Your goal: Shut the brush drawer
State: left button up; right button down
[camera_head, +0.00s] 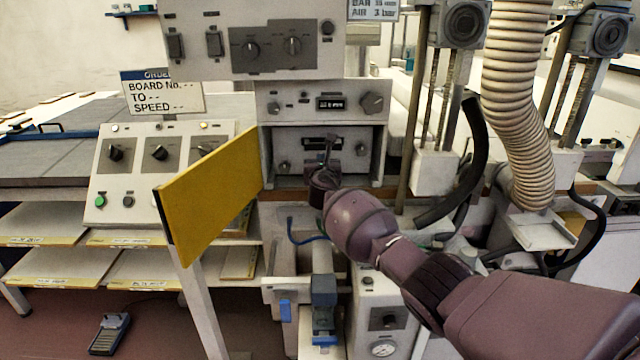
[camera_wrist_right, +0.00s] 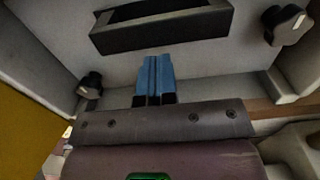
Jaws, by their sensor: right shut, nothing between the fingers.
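A grey front panel (camera_head: 348,150) with a dark slot handle and a black knob on each side sits recessed in an open bay of the machine. It looks like the brush drawer's front, but no label on it is readable. In the right wrist view the panel (camera_wrist_right: 205,65) fills the top, with its dark handle (camera_wrist_right: 160,22) just beyond my fingertips. My right gripper (camera_head: 327,152) reaches to the front of the bay, and its blue fingers (camera_wrist_right: 155,72) are shut and empty. I cannot tell whether they touch the panel. My left gripper is not in view.
A yellow door panel (camera_head: 210,190) stands swung out left of the bay. A grey control box (camera_head: 322,103) is above the bay. A ribbed hose (camera_head: 515,100) and a black hose (camera_head: 465,170) are at right. A sloped control panel (camera_head: 155,165) stands left.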

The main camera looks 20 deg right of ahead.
jog(key=p+v, duration=0.4)
jog(key=v, duration=0.7)
jog(key=s+a+r+m+y, duration=0.25)
jog(key=a+m+y, duration=0.2)
jog(key=m, duration=0.65)
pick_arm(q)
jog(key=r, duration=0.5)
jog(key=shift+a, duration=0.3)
pick_arm(e)
jog(key=s+d+f+m+g, duration=0.2)
jog(key=s+f+m, duration=0.5)
jog(key=s, duration=0.8)
jog(key=s+d+f+m+g, duration=0.2)
jog(key=s+f+m, duration=0.5)
jog(key=s+f, duration=0.4)
jog(key=s+d+f+m+g, duration=0.2)
jog(key=s+f, duration=0.7)
jog(key=s, duration=0.9)
jog(key=d+m, duration=0.2)
jog(key=m, duration=0.2)
jog(key=shift+s+m, duration=0.35)
jog(key=shift+m, duration=0.05)
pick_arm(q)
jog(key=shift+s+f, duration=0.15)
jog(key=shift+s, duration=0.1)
